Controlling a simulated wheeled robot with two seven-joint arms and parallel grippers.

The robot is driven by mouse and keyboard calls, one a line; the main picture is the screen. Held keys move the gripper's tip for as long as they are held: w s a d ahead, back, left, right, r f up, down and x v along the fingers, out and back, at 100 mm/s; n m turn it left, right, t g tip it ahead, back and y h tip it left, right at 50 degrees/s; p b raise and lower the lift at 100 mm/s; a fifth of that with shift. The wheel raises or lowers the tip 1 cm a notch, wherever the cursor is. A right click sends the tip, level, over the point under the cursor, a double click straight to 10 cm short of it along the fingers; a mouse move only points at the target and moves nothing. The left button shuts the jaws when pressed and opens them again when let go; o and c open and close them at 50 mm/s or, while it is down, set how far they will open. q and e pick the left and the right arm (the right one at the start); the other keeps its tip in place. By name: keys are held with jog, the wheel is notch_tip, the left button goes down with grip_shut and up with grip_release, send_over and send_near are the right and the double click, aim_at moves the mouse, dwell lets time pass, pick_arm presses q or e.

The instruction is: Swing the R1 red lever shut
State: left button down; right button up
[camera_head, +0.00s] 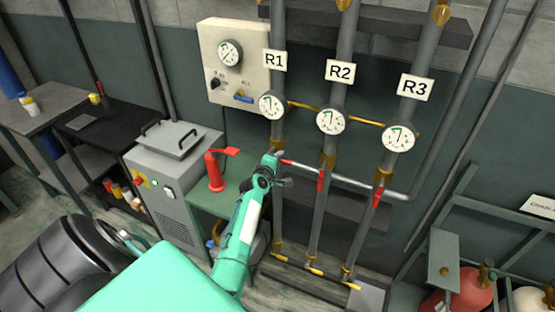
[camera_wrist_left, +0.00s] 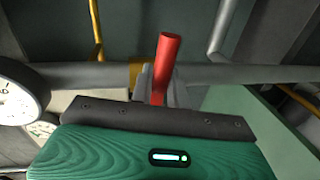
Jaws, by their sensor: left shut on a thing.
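The R1 pipe (camera_head: 278,127) runs down the wall below the R1 label (camera_head: 275,60). My left gripper (camera_head: 281,179) is at this pipe, below its gauge (camera_head: 271,104). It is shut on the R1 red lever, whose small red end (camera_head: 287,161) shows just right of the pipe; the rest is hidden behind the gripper. In the left wrist view the red lever (camera_wrist_left: 166,55) stands up between the grey fingers (camera_wrist_left: 156,88), close to a brass fitting (camera_wrist_left: 136,74) on the pipe. My right gripper is not in view.
The R2 red lever (camera_head: 321,184) and R3 red lever (camera_head: 377,198) point down along their pipes, right of my gripper. A grey cross pipe (camera_head: 350,184) runs behind. A red lever-topped tool (camera_head: 215,170) stands on the green bench (camera_head: 235,200) to the left.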

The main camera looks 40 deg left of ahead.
pick_arm(q)
jog(key=shift+w+d+r+n, duration=0.1)
jog(key=shift+r+n, duration=0.1)
jog(key=shift+n, duration=0.2)
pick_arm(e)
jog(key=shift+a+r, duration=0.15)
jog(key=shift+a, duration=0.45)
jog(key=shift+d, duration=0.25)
pick_arm(q)
jog(key=c, duration=1.4)
grip_release()
jog(key=shift+w, duration=0.1)
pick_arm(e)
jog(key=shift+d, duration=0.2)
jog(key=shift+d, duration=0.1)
